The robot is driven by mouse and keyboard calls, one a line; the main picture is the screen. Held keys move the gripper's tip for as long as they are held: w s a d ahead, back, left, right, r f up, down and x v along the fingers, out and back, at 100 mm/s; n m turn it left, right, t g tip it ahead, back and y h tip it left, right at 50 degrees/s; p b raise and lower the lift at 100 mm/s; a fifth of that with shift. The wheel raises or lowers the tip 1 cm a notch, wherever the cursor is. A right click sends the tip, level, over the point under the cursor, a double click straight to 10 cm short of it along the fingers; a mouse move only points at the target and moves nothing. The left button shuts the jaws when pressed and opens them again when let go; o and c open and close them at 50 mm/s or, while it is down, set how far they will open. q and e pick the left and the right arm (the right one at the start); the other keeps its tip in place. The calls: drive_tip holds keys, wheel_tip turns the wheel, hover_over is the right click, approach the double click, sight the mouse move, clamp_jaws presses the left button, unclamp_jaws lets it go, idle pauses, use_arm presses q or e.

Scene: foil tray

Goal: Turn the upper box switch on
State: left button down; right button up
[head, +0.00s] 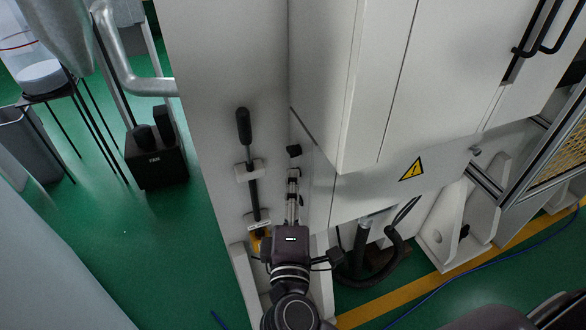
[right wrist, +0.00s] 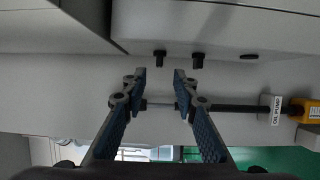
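Two small black switch knobs, a left one (right wrist: 160,58) and a right one (right wrist: 198,60), stick out from a grey box edge in the right wrist view. I cannot tell which is the upper box switch, or its setting. In the head view a black knob (head: 294,151) shows on the narrow panel beside the cabinet. My right gripper (head: 293,190) is just below that knob, partly hidden by its own wrist. In the right wrist view its fingers (right wrist: 160,76) are apart and empty, pointing toward the knobs without visible contact. My left gripper is not in view.
A black-handled lever (head: 243,127) stands left of my right gripper. Its dark rod (right wrist: 240,108) passes near the fingers, toward an "OIL PUMP" label (right wrist: 276,110) and a yellow part (right wrist: 306,110). The white cabinet (head: 390,80) stands close on the right. Green floor (head: 170,240) is open at left.

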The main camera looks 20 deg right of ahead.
drive_tip(key=v, duration=0.3)
drive_tip(key=shift+s, duration=0.3)
wheel_tip(320, 180, down, 22)
drive_tip(key=w+a+n+g+y, duration=0.2)
drive_tip(key=a+g+y, duration=0.1)
drive_tip(key=g+y, duration=0.1)
drive_tip(key=s+d+f+m+g+y, duration=0.1)
drive_tip(key=s+f+g, duration=0.15)
drive_tip(key=f, duration=0.65)
drive_tip(key=s+d+f+m+g, duration=0.15)
drive_tip(key=s+f, duration=0.25)
drive_tip(key=f, duration=0.5)
drive_tip(key=s+d+f+m+g+y, duration=0.1)
drive_tip(key=s+d+f+m+g, duration=0.25)
drive_tip(key=s+f, duration=1)
drive_tip(key=s+d+f+m+g, duration=0.2)
drive_tip(key=s+f, duration=0.3)
drive_tip(key=s, duration=0.4)
drive_tip(key=s+d+f+m+g, duration=0.2)
drive_tip(key=s+d+f+m, duration=0.2)
drive_tip(key=s, duration=0.5)
wheel_tip(320, 180, down, 2)
drive_tip(key=shift+s+f+m+y, duration=0.15)
drive_tip(key=shift+s+m+y, duration=0.2)
drive_tip(key=shift+m, duration=0.35)
